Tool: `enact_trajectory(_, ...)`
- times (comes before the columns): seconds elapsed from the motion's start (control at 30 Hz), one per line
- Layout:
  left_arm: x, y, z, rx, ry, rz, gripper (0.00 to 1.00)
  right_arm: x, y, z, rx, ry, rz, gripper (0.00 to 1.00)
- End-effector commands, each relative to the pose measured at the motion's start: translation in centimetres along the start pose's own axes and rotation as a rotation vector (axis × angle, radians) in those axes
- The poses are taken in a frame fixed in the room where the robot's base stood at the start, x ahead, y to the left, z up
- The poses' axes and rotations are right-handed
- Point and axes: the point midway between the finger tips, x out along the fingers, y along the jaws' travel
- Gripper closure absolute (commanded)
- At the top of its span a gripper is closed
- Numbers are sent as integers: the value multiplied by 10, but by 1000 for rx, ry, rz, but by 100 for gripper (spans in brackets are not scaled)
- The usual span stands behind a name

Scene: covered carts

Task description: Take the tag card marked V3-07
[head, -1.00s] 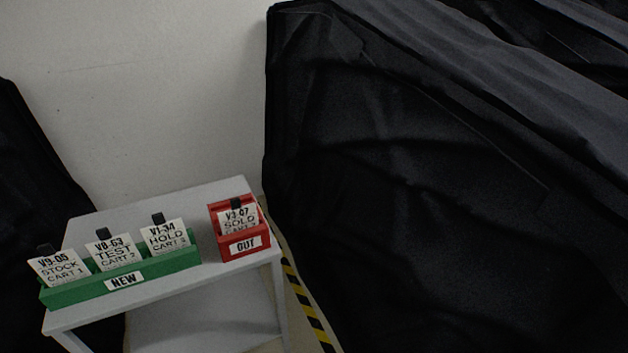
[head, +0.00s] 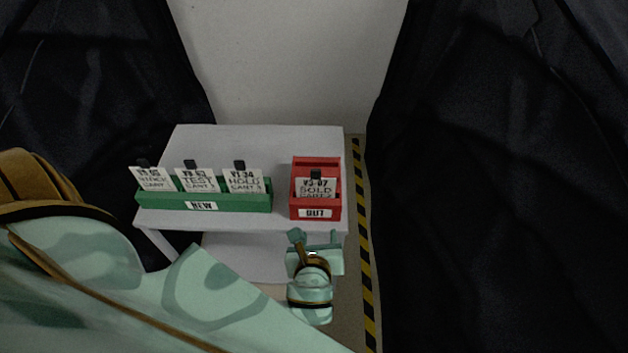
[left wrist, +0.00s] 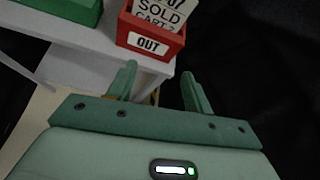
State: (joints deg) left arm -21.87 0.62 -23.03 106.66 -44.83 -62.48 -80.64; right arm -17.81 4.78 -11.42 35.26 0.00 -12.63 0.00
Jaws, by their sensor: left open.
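The tag card marked V3-07, with SOLD on it (head: 315,188), stands in the red box labelled OUT (head: 315,212). A dark clip is at the card's top. In the left wrist view the card (left wrist: 166,12) is cut off by the top edge, above the front wall of the red box (left wrist: 148,43). My left gripper (head: 316,236) is open and empty, in front of and below the red box at the table's front edge. In the left wrist view its two fingers (left wrist: 158,85) point toward the box, apart from it. My right gripper is not in view.
A green box labelled NEW (head: 235,203) holds three other cards, left of the red box on the small grey table (head: 250,140). Black-draped carts (head: 480,200) stand on both sides. Striped floor tape (head: 364,240) runs right of the table.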

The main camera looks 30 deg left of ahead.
Motion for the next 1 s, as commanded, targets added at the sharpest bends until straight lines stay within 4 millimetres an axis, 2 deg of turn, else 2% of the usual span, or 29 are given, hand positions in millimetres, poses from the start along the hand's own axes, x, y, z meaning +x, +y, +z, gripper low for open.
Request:
enact_trajectory(0.03,-14,-5,32,60,-63,10,49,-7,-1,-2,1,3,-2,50)
enact_trajectory(0.1,-25,-7,60,128,-126,32,49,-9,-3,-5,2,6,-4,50)
enact_trajectory(0.2,-24,-7,79,175,-167,52,49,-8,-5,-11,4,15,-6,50)
enact_trajectory(0.27,-15,-7,83,183,-173,55,49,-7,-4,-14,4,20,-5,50)
enact_trajectory(0.5,45,-4,91,182,-171,54,49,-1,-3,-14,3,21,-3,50)
enact_trajectory(0.6,63,-4,95,181,-171,53,49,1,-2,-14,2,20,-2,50)
enact_trajectory(0.87,86,-3,102,178,-170,53,49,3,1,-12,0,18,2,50)
enact_trajectory(1.0,109,-3,111,179,-170,53,49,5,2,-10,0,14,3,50)
